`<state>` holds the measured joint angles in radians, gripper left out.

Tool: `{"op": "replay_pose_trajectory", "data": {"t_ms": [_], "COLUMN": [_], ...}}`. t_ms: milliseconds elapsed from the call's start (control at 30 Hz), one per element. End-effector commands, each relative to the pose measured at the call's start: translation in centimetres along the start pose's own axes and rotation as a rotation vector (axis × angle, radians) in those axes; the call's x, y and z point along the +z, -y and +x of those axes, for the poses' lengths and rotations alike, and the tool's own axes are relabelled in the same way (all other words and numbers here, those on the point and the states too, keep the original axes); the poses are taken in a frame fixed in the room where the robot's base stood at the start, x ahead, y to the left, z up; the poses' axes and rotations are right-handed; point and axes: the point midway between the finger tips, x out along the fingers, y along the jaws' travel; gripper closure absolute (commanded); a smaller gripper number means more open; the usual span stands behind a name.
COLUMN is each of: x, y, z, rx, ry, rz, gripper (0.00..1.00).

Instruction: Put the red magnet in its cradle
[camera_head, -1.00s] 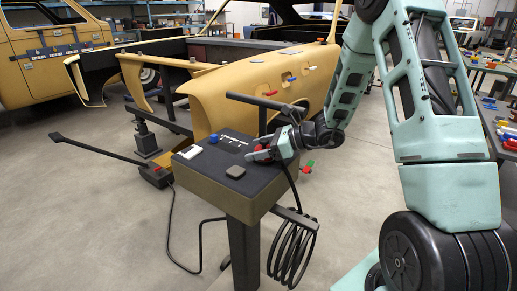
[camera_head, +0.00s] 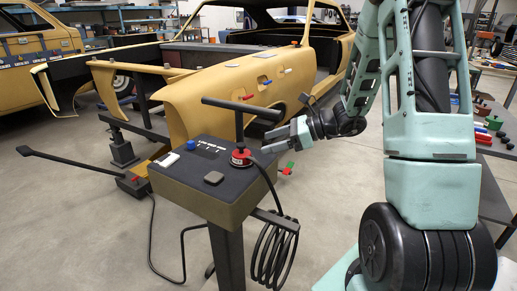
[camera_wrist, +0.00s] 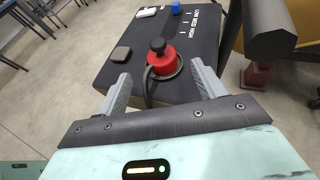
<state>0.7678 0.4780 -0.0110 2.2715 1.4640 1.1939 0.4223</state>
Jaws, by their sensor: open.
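The red magnet (camera_head: 240,159), a round red body with a black knob, stands upright on the dark top of the console at its right side.
A black T-shaped bar (camera_head: 241,104) rises just behind the magnet. A blue knob (camera_head: 191,145), a white block (camera_head: 168,160) and a grey pad (camera_head: 213,178) sit on the console (camera_head: 190,198). A coiled cable (camera_head: 274,250) hangs below. A yellow car shell (camera_head: 205,98) stands behind.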

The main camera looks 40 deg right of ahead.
Motion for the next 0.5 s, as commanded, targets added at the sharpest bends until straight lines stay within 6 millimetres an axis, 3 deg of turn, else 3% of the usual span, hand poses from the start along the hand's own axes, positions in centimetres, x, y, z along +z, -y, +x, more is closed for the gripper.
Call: {"op": "replay_pose_trajectory", "data": {"t_ms": [167,267,367,467,500], "x": [0.0,0.7,2.0,3.1,3.3], "y": [-0.2,-1.8,-6.2,-13.3,-16.4], "z": [-0.4,0.9,3.6,6.4,7.1], "rx": [0.005,0.064,0.223,0.466,0.576], "ry": [-0.001,-0.021,-0.073,-0.145,-0.173], "rz": [-0.003,-0.05,-0.189,-0.429,-0.549], "gripper": [0.31,0.31,0.31,0.31,0.31]}}
